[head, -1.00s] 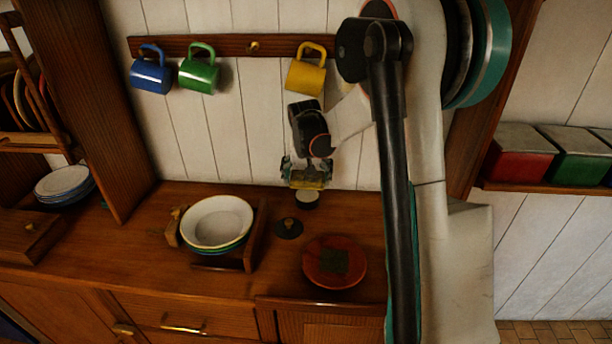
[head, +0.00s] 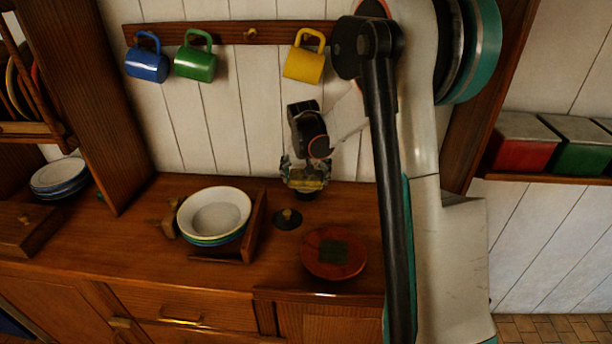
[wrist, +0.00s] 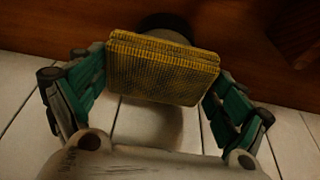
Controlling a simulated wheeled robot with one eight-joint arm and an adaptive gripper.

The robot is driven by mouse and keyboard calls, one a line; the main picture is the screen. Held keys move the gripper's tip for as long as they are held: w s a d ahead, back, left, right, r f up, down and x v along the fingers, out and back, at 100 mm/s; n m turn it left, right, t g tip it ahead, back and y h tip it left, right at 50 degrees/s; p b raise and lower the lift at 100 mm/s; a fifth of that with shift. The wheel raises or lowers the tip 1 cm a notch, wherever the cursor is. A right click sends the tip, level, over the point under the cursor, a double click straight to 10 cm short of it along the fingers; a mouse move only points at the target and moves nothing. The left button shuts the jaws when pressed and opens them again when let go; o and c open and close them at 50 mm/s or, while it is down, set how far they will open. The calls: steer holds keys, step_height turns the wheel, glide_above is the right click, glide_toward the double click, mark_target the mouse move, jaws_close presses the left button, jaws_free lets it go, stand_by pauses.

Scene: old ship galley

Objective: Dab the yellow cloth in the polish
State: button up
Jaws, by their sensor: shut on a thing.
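My gripper (head: 304,172) is shut on the yellow cloth (wrist: 162,72), a folded, woven pad that fills the space between the green fingers in the wrist view. In the head view the cloth (head: 306,185) hangs low over the counter near the back wall. A small dark tin (head: 304,195), seemingly the polish, is right below the cloth and mostly hidden by it. Its dark rim (wrist: 167,22) and a pale patch show behind the cloth in the wrist view. I cannot tell whether the cloth touches the polish. A dark knobbed lid (head: 288,219) lies on the counter nearby.
A reddish round plate (head: 318,267) with a dark green square (head: 333,251) is at the front. Stacked bowls (head: 214,214) stand in a wooden rack to the left. Blue, green and yellow mugs (head: 304,66) hang above. Bare counter (head: 120,245) lies at front left.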

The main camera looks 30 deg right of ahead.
steer(key=shift+f+b, duration=0.4)
steer(key=shift+f, duration=0.15)
stand_by(1.4)
steer(key=shift+r, duration=0.1)
steer(key=shift+r+p, duration=2.25)
steer(key=shift+r, duration=1.2)
